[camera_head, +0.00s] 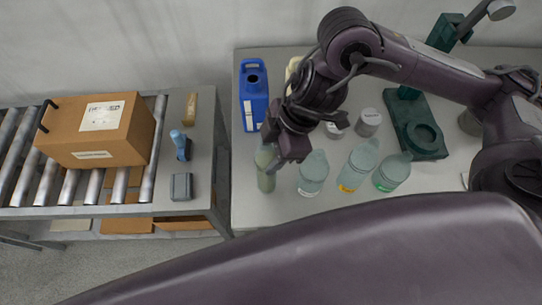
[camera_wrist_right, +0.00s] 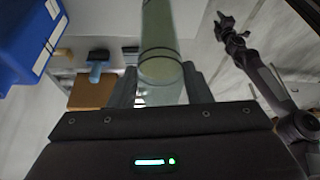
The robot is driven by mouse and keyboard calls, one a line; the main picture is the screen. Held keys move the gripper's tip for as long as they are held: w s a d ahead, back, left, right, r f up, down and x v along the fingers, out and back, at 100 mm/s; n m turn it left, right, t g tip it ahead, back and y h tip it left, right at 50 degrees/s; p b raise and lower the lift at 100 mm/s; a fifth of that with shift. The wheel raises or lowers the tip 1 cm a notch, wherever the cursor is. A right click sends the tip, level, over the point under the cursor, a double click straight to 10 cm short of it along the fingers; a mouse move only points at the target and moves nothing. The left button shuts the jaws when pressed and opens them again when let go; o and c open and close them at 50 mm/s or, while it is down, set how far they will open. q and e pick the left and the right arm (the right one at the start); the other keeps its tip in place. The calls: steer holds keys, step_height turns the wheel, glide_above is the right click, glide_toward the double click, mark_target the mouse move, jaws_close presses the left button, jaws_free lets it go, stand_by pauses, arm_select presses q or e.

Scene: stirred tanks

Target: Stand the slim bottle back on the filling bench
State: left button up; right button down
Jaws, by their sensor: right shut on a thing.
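The slim bottle (camera_head: 266,172) is pale green and roughly upright at the left part of the filling bench (camera_head: 262,215). My right gripper (camera_head: 280,150) is shut on it from the right side. In the right wrist view the bottle (camera_wrist_right: 160,35) sits between the two fingers (camera_wrist_right: 163,85), with a dark ring around it. I cannot tell whether its base touches the bench top. A dark jointed arm, seemingly my left one (camera_wrist_right: 265,85), shows at the right of the wrist view. Its jaws are too small to read.
A blue jug (camera_head: 253,95) stands behind the slim bottle. Wider bottles (camera_head: 313,172), (camera_head: 357,165), (camera_head: 392,172) stand to its right. A green stand (camera_head: 420,135) is beyond them. Left, past a gap, a roller conveyor (camera_head: 60,185) carries a carton (camera_head: 95,130). The bench's front left is clear.

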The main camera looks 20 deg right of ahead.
step_height(320, 180, down, 2)
steer(key=shift+f, duration=0.15)
arm_select(q)
steer(key=shift+s+f, duration=0.35)
steer(key=shift+f, duration=0.05)
arm_select(e)
steer(key=shift+f, duration=0.1)
arm_select(q)
steer(key=shift+w, duration=0.1)
arm_select(e)
steer(key=shift+f+b, duration=0.15)
steer(key=shift+b, duration=0.15)
steer(key=c, duration=0.7)
jaws_free()
steer(key=shift+c, duration=0.2)
arm_select(q)
steer(key=shift+w, duration=0.2)
